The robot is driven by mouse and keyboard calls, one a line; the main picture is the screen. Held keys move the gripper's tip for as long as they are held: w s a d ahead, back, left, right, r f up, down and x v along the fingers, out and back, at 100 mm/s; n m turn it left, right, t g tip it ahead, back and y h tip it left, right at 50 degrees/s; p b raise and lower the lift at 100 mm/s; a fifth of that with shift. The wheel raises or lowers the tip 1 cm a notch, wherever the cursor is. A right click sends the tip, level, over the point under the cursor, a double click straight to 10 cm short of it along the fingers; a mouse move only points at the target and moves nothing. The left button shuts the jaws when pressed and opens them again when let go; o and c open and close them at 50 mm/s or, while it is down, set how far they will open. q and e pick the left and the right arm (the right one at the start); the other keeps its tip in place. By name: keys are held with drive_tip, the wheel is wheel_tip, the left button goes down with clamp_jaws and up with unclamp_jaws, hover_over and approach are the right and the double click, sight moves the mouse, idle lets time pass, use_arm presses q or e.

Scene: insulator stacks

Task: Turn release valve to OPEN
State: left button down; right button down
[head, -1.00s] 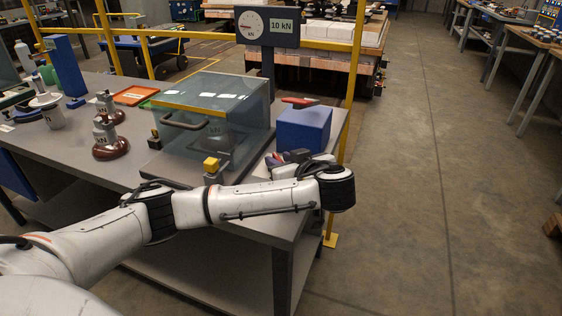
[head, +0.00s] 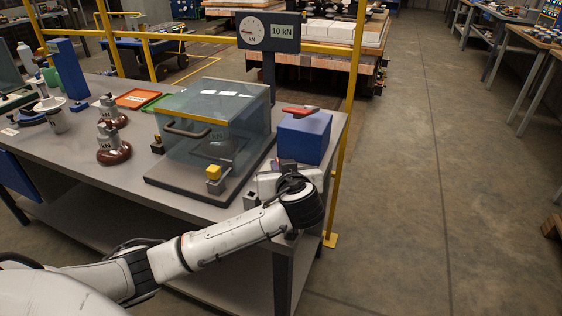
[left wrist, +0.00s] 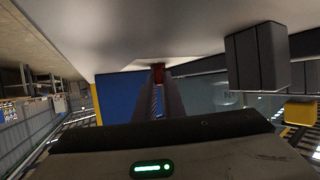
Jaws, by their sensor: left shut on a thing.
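A blue box (head: 304,138) with a red lever (head: 300,110) on top stands at the table's right end. My left gripper (head: 284,166) is low in front of this box, below the lever and apart from it. In the left wrist view, the dark fingers of my left gripper (left wrist: 159,95) are close together, with a small red part (left wrist: 158,73) at their tips. The blue box (left wrist: 121,96) is beside them. What this red part belongs to is hidden. No OPEN marking can be read. My right gripper is not in view.
A glass chamber (head: 205,105) with a dark handle and a yellow-topped latch (head: 214,174) stands left of the box. Brown insulators (head: 113,150) stand further left.

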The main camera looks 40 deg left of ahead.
use_arm(q)
drive_tip(key=m+h, duration=0.1)
drive_tip(key=m+t+h+p, duration=0.1)
drive_tip(key=m+t+h, duration=0.1)
drive_tip(key=shift+s+a+p, duration=0.3)
drive_tip(key=shift+a+m+t+h+p, duration=0.1)
drive_tip(key=shift+m+t+h+p, duration=0.45)
drive_tip(key=shift+m+h, duration=0.45)
drive_tip(key=shift+f+m+h+p, duration=0.1)
drive_tip(key=shift+m+h+p, duration=0.3)
drive_tip(key=shift+m+h, duration=0.15)
drive_tip(key=shift+f+h, duration=0.1)
drive_tip(key=shift+h, duration=0.15)
drive_tip(key=c, duration=1.9)
unclamp_jaws()
drive_tip(key=shift+o, duration=0.3)
